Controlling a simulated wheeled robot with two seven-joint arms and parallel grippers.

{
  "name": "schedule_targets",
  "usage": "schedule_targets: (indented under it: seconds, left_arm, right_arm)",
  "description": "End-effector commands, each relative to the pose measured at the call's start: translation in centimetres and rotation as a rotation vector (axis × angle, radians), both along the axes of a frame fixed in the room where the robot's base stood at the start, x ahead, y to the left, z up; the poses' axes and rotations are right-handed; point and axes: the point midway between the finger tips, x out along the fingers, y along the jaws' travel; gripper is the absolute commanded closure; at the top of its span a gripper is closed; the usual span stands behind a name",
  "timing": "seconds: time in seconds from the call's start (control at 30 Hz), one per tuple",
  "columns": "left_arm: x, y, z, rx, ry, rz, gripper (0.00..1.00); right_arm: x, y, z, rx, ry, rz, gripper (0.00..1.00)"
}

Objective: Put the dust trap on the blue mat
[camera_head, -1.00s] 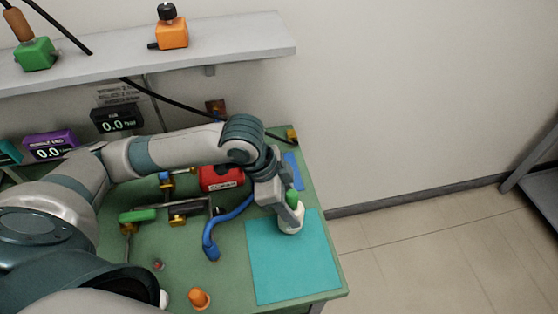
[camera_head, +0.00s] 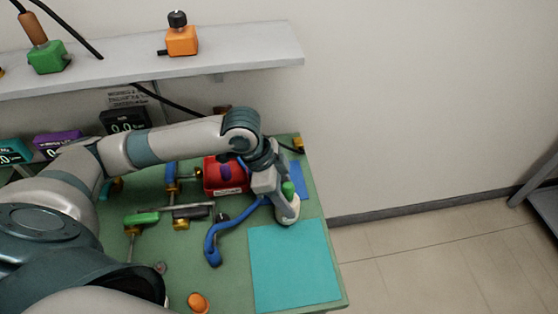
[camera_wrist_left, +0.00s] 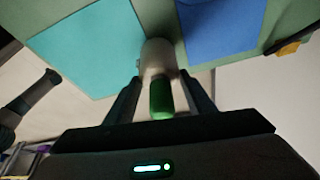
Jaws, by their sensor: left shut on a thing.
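My left gripper (camera_head: 287,200) is shut on a white piece with a green part, which I take to be the dust trap (camera_head: 289,212). In the left wrist view, the green part of the dust trap (camera_wrist_left: 161,98) lies between the two fingers and its white end points away. The darker blue mat (camera_head: 299,180) lies just behind the gripper and is partly hidden by it; it is at upper right in the wrist view (camera_wrist_left: 222,30). The dust trap is between this mat and the larger cyan mat (camera_head: 295,265). I cannot tell whether it touches the table. My right gripper is not in view.
A red box (camera_head: 224,177) and a blue hose (camera_head: 213,246) are left of the gripper. The table's right edge is close to both mats. A shelf (camera_head: 240,48) hangs above.

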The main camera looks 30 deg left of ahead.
Motion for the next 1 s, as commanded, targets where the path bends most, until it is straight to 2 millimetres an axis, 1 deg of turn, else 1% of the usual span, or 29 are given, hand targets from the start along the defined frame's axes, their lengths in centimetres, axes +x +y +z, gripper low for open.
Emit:
schedule_targets:
  seconds: [0.03,0.1,0.3,0.4,0.57,0.87,1.0]
  left_arm:
    - [1.1,0.8,0.4,0.001,-0.002,0.006,0.81]
    - [2.3,1.8,0.4,0.002,-0.001,0.007,0.81]
    - [5.7,4.3,0.4,0.001,-0.001,0.005,0.81]
    - [6.8,5.1,0.3,-0.001,-0.002,0.004,0.81]
    - [7.6,5.7,0.1,0.0,-0.001,0.0,0.81]
    - [7.6,5.7,0.1,0.0,-0.002,-0.001,0.81]
    - [8.1,6.1,0.2,0.0,-0.002,0.002,0.81]
  right_arm:
    - [-0.8,-0.4,0.5,-0.007,0.018,-0.002,0.58]
    - [-1.2,-0.8,0.9,-0.011,0.026,-0.003,0.58]
    - [-0.6,-1.1,2.1,-0.013,0.016,-0.001,0.58]
    - [-0.1,-0.9,2.5,-0.011,0.007,-0.001,0.58]
    - [0.1,-0.7,2.6,-0.008,0.002,0.0,0.58]
    - [0.0,0.3,2.5,0.002,0.005,0.0,0.58]
    - [-0.1,0.4,2.8,0.003,0.006,0.0,0.58]
